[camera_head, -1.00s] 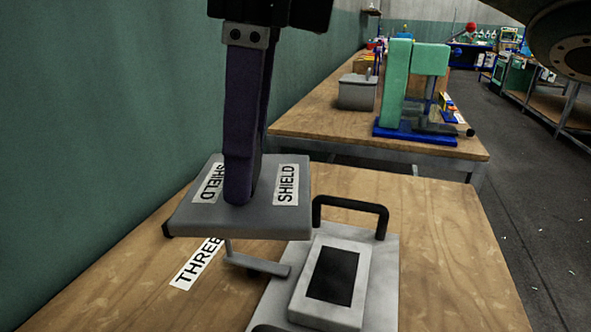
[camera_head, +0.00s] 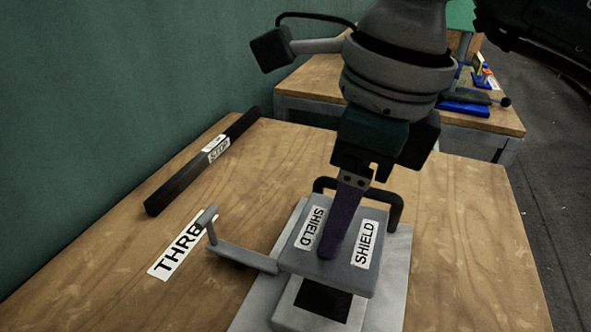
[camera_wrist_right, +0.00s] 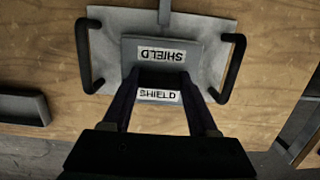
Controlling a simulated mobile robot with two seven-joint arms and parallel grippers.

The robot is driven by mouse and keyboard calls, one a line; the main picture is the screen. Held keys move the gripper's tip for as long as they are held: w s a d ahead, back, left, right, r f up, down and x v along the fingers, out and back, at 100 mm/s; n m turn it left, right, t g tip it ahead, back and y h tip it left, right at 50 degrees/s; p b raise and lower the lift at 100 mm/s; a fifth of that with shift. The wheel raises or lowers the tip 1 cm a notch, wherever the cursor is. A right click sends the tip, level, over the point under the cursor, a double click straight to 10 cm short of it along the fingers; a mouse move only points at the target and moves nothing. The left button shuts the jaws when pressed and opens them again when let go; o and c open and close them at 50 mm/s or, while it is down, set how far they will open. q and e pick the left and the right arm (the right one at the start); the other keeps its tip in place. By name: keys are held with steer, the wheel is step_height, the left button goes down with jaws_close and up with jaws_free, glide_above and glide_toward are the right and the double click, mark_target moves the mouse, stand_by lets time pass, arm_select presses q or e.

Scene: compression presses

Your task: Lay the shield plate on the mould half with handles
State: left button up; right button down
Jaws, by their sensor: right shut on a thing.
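The shield plate (camera_head: 333,266) is a flat grey square with two white SHIELD labels. My right gripper (camera_head: 333,240) is shut on the middle of it; the two fingers also show in the wrist view (camera_wrist_right: 160,100). The plate is roughly level over the mould half with handles (camera_head: 394,270), a light grey plate with a raised block and dark recess, still partly visible. I cannot tell whether plate and block touch. In the wrist view the plate (camera_wrist_right: 130,55) lies between the two black handles (camera_wrist_right: 88,58) and (camera_wrist_right: 232,70). My left gripper is not in view.
A grey bar with an upturned end (camera_head: 240,257) sticks out left of the mould half. A black labelled bar (camera_head: 190,175) lies by the green wall. The table right of the mould is clear.

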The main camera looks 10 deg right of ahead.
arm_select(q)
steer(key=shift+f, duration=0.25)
arm_select(e)
step_height(320, 180, down, 7)
steer(key=shift+r, duration=0.15)
arm_select(q)
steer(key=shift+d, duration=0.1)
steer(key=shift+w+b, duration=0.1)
steer(key=shift+b, duration=0.2)
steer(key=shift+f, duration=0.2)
arm_select(e)
steer(key=shift+f, duration=0.2)
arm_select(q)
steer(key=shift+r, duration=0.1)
arm_select(e)
steer(key=shift+c, duration=0.9)
jaws_free()
steer(key=shift+r, duration=0.1)
